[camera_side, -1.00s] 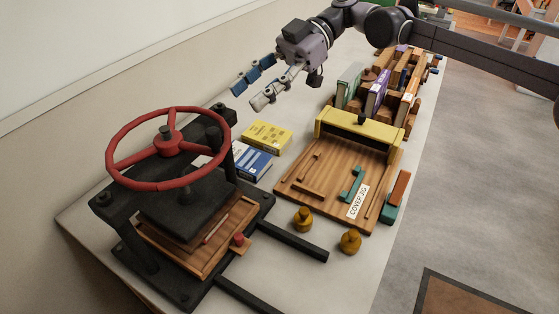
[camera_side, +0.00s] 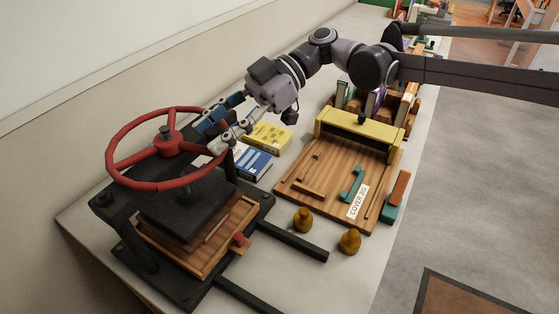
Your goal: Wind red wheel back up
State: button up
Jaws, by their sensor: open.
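The red wheel (camera_side: 126,178) tops the black press (camera_side: 143,247) at the left, on a dark upright screw. It has a round rim and spokes that meet at a hub. Under it, the dark pressing plate (camera_side: 172,224) sits above a wooden tray (camera_side: 243,222). My gripper (camera_side: 207,138) is open at the right side of the wheel, its fingers pointing down-left at the rim. One finger is bluish, the other pale. The fingers overlap the rim in the picture; I cannot tell whether they touch it. Part of the rim is hidden behind them.
A yellow book (camera_side: 272,136) and a blue book (camera_side: 252,162) lie right of the press. A wooden jig board (camera_side: 322,190) with a yellow bar (camera_side: 345,130) stands further right. Black rails (camera_side: 292,242) stick out from the press.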

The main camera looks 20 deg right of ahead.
jog(key=shift+s+a+f, duration=0.2)
jog(key=shift+a, duration=0.3)
grip_shut()
jog(key=w+n+g, duration=0.1)
jog(key=w+d+n+g+h, duration=0.1)
jog(key=n+g, duration=0.1)
jog(key=shift+w, duration=0.2)
dwell(0.4)
